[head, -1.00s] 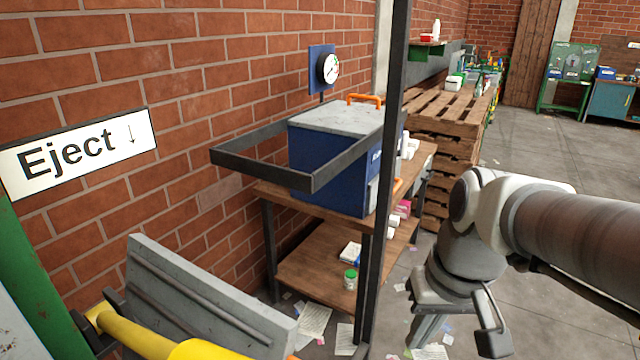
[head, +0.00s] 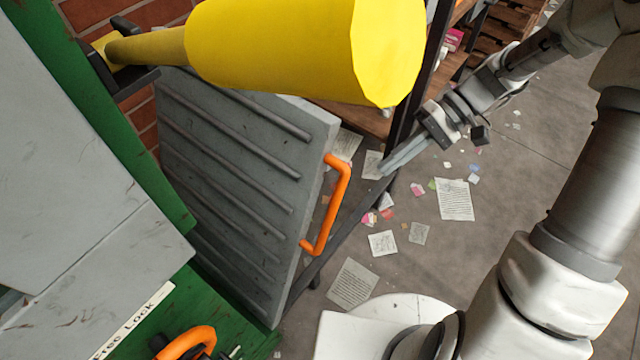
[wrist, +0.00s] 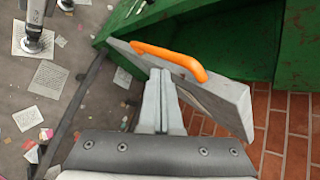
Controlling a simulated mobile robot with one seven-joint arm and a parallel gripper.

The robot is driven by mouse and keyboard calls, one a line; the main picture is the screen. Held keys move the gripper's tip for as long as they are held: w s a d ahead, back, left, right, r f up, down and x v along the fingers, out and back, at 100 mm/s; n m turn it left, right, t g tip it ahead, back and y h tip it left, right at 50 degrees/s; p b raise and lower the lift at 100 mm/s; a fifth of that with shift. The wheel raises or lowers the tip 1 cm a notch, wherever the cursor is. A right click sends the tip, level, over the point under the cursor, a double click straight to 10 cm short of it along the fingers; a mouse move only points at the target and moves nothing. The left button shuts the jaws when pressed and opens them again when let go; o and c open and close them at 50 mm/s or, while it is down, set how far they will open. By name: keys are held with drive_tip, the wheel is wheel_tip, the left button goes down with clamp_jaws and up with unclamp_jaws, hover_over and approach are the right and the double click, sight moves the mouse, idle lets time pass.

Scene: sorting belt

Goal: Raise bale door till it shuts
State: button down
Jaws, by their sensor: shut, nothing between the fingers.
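The bale door (head: 240,170) is a grey ribbed panel beside the green machine, standing open and tilted. An orange handle (head: 335,205) is fixed near its edge. In the wrist view the door (wrist: 215,97) and its orange handle (wrist: 170,60) lie just beyond and to the right of my fingers. My gripper (head: 388,168) is shut and empty, to the right of the handle in the head view and apart from it. In the wrist view my gripper's fingertips (wrist: 160,74) appear close below the handle; I cannot tell the depth between them.
A large yellow cylinder (head: 300,45) crosses above the door. The green machine frame (head: 100,130) stands at left, with a "Free Lock" label (head: 132,325) and another orange handle (head: 187,343) below. A dark post (head: 408,75) stands near my gripper. Papers litter the floor.

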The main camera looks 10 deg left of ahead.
sight(317, 193)
drive_tip(key=w+a+f+m+y+b, duration=0.1)
drive_tip(key=w+f+y+b, duration=0.15)
drive_tip(key=f+y, duration=0.4)
drive_tip(key=w+a+f+m+y+b, duration=0.1)
drive_tip(key=w+a+f+y+b, duration=0.2)
drive_tip(key=f, duration=0.7)
drive_tip(key=shift+s+a+r+y+b, duration=0.4)
drive_tip(key=shift+s+a, duration=0.65)
drive_tip(key=shift+a, duration=0.6)
drive_tip(key=shift+s+a+r+y+b, duration=0.3)
drive_tip(key=shift+s+a+r, duration=0.2)
drive_tip(key=shift+s+a, duration=0.85)
drive_tip(key=shift+s+a+r+y+b, duration=0.4)
drive_tip(key=shift+s+a, duration=0.35)
drive_tip(key=shift+a, duration=1.2)
drive_tip(key=shift+r, duration=0.1)
